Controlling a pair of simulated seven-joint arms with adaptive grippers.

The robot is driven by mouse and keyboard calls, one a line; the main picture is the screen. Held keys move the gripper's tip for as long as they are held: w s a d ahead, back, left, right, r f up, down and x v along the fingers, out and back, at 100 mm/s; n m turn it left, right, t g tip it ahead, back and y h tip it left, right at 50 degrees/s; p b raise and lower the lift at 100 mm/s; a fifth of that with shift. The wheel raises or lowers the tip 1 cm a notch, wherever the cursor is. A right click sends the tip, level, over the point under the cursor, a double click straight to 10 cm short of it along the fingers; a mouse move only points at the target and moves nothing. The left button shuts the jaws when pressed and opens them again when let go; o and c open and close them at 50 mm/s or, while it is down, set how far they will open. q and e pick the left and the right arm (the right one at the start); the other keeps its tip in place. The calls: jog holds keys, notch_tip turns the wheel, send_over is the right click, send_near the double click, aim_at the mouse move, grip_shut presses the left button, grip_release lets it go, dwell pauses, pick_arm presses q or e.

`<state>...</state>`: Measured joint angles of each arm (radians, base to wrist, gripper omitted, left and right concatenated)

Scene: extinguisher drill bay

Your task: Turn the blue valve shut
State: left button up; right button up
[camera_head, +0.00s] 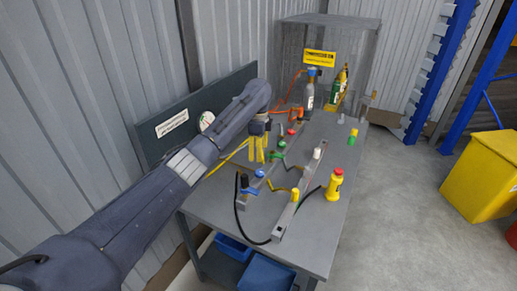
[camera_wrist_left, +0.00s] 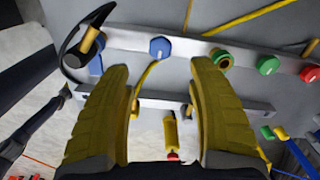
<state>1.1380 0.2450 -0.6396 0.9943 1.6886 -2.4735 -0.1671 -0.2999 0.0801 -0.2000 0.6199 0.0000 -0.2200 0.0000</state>
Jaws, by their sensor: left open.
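The blue valve knob (camera_wrist_left: 160,47) sits on a grey rail (camera_wrist_left: 125,38) in the left wrist view, with a small pale mark on its face. In the head view the blue valve (camera_head: 259,173) is on the near part of the bench rail. My left gripper (camera_head: 257,157) has yellow fingers and hangs above the rail near this valve. In the left wrist view my left gripper (camera_wrist_left: 160,66) is open, and the blue knob appears between and just beyond its fingertips. Nothing is held between the fingers. My right gripper is not in view.
On the same rail are a green knob (camera_wrist_left: 268,64) and a red knob (camera_wrist_left: 310,74). A black hose (camera_head: 238,205) loops at the near end. A yellow bottle with a red cap (camera_head: 335,186) stands on the bench (camera_head: 318,235). A grey cylinder (camera_head: 309,93) stands at the back.

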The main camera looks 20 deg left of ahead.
pick_arm(q)
jog(key=shift+r, duration=0.65)
